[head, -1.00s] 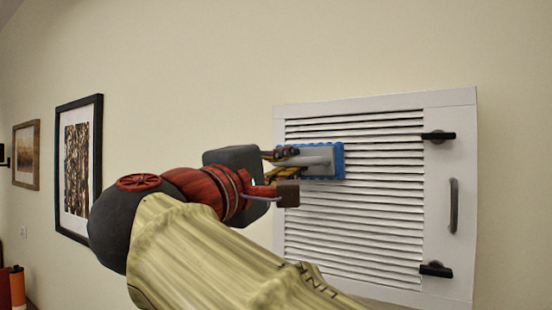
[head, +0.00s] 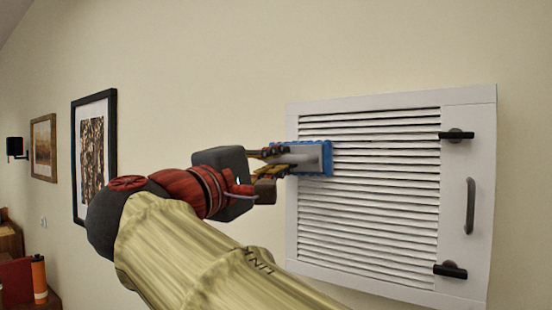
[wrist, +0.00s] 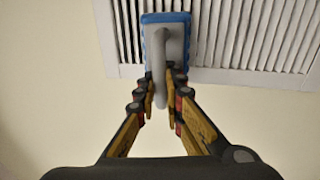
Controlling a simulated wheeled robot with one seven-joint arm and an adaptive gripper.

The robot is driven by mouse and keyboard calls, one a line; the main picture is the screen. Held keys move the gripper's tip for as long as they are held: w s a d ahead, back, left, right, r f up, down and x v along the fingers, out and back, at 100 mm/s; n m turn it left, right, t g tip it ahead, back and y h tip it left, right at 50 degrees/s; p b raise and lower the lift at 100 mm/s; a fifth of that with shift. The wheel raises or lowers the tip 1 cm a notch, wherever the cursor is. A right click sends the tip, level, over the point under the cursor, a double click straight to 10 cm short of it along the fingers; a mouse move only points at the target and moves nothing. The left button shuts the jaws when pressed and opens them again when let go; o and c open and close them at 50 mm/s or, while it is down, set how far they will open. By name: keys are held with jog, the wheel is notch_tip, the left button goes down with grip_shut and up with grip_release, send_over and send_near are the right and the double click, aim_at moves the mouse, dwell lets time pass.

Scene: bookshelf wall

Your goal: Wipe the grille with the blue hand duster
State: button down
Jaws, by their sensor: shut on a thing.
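The white grille (head: 375,215) is a slatted panel on the wall, at the right of the head view; its slats also show along the top of the wrist view (wrist: 245,35). The blue hand duster (head: 326,158) has a blue pad and a grey handle. It lies over the upper left of the slats in the head view; whether it touches them I cannot tell. In the wrist view the duster (wrist: 175,18) overlaps the slats and the grille's frame. My gripper (head: 285,161) is shut on the duster's grey handle, its fingers on either side of it in the wrist view (wrist: 161,95).
The grille has two black latches (head: 456,135) and a grey pull handle (head: 470,206) on its right side. A black-framed picture (head: 93,155) and a smaller wooden-framed one (head: 43,147) hang at the left. An orange bottle (head: 39,279) stands at the lower left. The wall between is bare.

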jog(key=shift+r+v, duration=0.2)
jog(key=shift+v, duration=0.75)
jog(key=shift+r+v, duration=0.2)
jog(key=shift+v, duration=0.8)
jog(key=shift+r+v, duration=0.15)
jog(key=shift+v, duration=0.8)
jog(key=shift+s, duration=0.15)
jog(key=shift+r+v, duration=0.15)
jog(key=shift+v, duration=0.6)
jog(key=shift+r+v, duration=0.15)
jog(key=shift+v, duration=0.6)
